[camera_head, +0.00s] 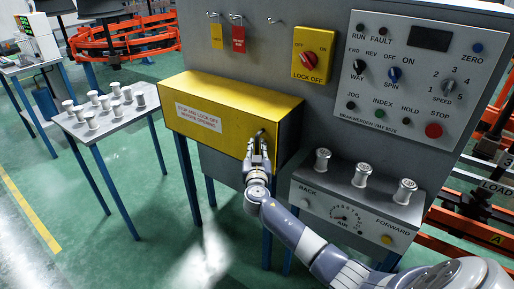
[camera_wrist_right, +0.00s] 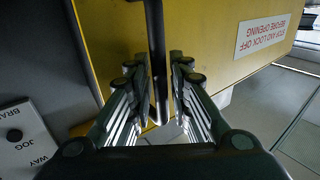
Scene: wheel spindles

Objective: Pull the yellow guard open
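The yellow guard (camera_head: 208,119) is a long box-shaped cover on the front of the grey machine, with a white stop-and-lock-off label, and it looks closed. The guard also shows in the right wrist view (camera_wrist_right: 215,25). Its dark bar handle (camera_wrist_right: 155,50) runs between the two fingers of my right gripper (camera_wrist_right: 158,85). In the head view my right gripper (camera_head: 258,144) is at the guard's right end, over the handle. The fingers are close on both sides of the bar; whether they grip it is unclear. My left gripper is not in view.
A control panel (camera_head: 425,75) and a yellow lock-off switch (camera_head: 313,54) are above the guard. A lower box (camera_head: 350,212) with metal spindles stands right of my right gripper. A small table (camera_head: 110,122) with several spindles is at left. Green floor lies between.

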